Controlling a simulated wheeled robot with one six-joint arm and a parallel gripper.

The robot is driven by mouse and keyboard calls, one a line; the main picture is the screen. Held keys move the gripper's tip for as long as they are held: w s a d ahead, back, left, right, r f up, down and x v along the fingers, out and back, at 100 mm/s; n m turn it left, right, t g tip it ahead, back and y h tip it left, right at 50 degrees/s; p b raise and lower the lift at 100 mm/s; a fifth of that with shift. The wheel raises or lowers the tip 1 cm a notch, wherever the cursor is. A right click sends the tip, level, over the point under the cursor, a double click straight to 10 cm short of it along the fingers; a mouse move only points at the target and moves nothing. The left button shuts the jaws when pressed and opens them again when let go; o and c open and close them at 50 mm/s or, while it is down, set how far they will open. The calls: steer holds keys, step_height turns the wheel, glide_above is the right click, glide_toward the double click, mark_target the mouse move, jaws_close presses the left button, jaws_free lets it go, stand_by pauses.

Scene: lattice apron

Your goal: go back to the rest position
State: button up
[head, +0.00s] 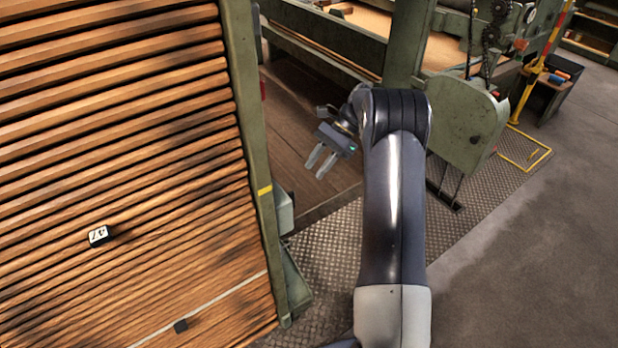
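My gripper (322,163) is in the middle of the head view, at the end of my raised arm. Its two fingers point down and left, and a gap shows between them. Nothing shows between the fingers. It hangs in free air to the right of the green post and above the floor area, apart from the wooden slats. The arm hides part of the green machine behind it.
A wall of wooden slats (120,130) fills the left, with a small white block with black marks (98,235) and a dark block (181,325) on it. A green post (247,110) edges it. A green machine (465,125) stands behind my arm. Concrete floor (540,250) is clear at right.

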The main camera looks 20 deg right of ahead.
steer(key=shift+d+r, duration=0.25)
steer(key=x, duration=1)
steer(key=shift+a+f+t+p, duration=0.25)
steer(key=shift+f+t+p, duration=0.05)
steer(key=shift+f+p, duration=0.1)
steer(key=shift+r, duration=0.2)
